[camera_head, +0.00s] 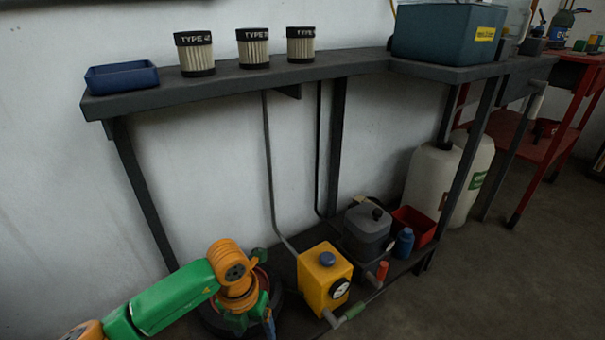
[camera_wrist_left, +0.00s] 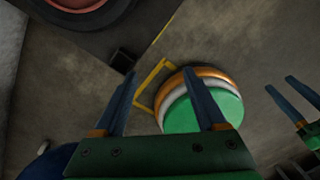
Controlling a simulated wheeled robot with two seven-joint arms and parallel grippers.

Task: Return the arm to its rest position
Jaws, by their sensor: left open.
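My left arm, green and orange, comes in at the lower left of the head view and bends down at its wrist. My left gripper (camera_head: 268,325) points down in front of the lower shelf, partly cut off by the bottom edge. Two more blue fingers, of my right gripper (camera_wrist_left: 281,84), show apart at the right edge of that view. They look empty. My right arm is not in the head view.
A dark round housing with a reddish rim (camera_wrist_left: 85,8) lies close to my left gripper. A yellow pump (camera_head: 324,277) stands to its right. The grey upper shelf (camera_head: 340,66) holds a blue tray (camera_head: 122,76), filters (camera_head: 253,48) and a teal bin (camera_head: 447,33).

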